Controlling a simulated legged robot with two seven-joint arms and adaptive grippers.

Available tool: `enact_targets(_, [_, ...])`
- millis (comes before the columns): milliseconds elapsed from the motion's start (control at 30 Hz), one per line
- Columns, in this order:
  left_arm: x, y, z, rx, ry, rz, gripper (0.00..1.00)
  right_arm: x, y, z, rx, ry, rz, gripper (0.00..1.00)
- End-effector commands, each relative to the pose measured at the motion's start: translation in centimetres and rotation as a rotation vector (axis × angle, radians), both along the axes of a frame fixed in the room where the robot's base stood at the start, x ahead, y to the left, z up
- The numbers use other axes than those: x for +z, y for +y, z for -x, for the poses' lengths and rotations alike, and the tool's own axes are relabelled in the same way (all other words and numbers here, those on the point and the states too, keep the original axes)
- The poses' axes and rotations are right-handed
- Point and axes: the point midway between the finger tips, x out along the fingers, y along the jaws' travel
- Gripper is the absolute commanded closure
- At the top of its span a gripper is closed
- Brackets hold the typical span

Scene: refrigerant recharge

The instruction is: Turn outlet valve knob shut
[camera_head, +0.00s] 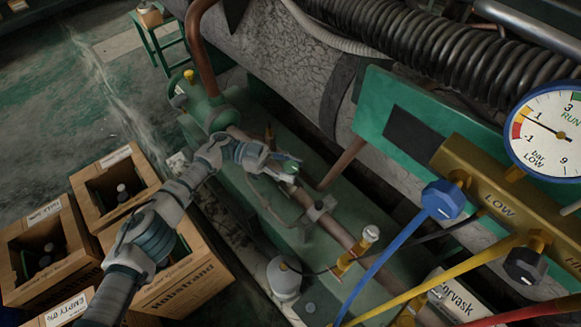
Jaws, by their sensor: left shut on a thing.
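My left arm comes in from the lower left over the crates. My left gripper (288,164) is shut on a small green knob (291,168) above the green tank beside the copper pipe. The fingers cover most of this knob, so its turn angle cannot be told. It appears to be the outlet valve knob. My right gripper is out of view.
Wooden crates with dark bottles (120,194) stand at the lower left. A pressure gauge (550,130) and a brass manifold (490,195) with a blue knob (443,200) and a black knob (524,265) fill the right. Blue and yellow hoses (395,255) cross the lower right.

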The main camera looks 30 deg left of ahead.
Motion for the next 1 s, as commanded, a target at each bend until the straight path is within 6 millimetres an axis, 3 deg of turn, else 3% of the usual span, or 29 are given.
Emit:
enact_targets(33, [0.3, 0.3, -0.4, 0.017, -0.003, 0.003, 0.54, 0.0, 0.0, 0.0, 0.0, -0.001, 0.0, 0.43])
enact_targets(133, [0.3, 0.3, -0.3, 0.016, -0.003, 0.003, 0.3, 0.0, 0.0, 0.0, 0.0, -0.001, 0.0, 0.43])
enact_targets(533, [0.9, 0.2, -0.2, 0.007, -0.004, 0.001, 0.3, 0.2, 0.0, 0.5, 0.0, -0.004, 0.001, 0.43])
enact_targets(1000, [9.1, 0.3, -0.4, 0.009, -0.004, 0.003, 0.3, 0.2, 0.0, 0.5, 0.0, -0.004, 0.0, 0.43])
